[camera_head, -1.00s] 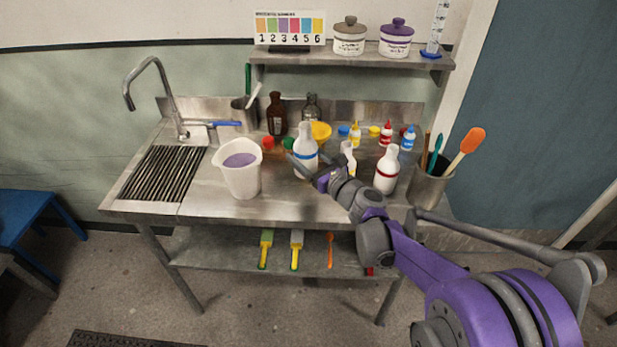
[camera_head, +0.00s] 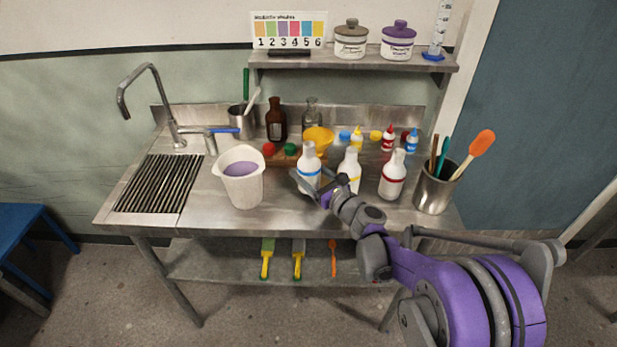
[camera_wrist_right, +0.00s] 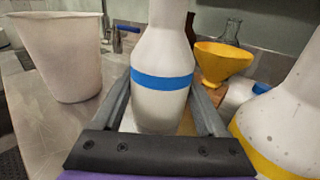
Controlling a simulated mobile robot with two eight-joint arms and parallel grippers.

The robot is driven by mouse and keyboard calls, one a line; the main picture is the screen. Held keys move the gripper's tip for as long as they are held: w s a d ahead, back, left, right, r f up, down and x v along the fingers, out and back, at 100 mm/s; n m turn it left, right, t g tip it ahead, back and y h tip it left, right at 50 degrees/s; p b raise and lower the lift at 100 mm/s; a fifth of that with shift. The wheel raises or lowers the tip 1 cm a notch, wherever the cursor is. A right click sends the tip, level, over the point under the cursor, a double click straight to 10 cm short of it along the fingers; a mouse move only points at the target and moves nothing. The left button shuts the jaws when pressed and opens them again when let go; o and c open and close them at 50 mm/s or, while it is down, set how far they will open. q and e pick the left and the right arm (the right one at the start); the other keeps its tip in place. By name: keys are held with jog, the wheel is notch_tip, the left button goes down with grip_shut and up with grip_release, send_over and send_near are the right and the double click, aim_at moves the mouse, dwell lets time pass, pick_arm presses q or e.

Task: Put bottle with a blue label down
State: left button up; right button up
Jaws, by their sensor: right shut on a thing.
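The white bottle with a blue label (camera_head: 309,165) stands upright at the middle of the steel counter (camera_head: 290,215), right of the white pitcher. My right gripper (camera_head: 307,186) is shut around its lower body. In the right wrist view the blue-banded bottle (camera_wrist_right: 163,75) sits between the two fingers of my right gripper (camera_wrist_right: 162,98). Its base is hidden by the gripper, so I cannot tell whether it touches the counter. My left gripper is not in view.
A yellow-banded bottle (camera_head: 349,168) stands close on the right, a red-banded bottle (camera_head: 393,175) beyond it. The white pitcher (camera_head: 241,184) with purple liquid is left. A yellow funnel (camera_head: 318,138) and brown bottle (camera_head: 276,120) stand behind. The front counter is clear.

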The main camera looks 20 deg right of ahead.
jog(key=shift+f, duration=0.8)
jog(key=shift+f, duration=0.1)
jog(key=o, duration=1.4)
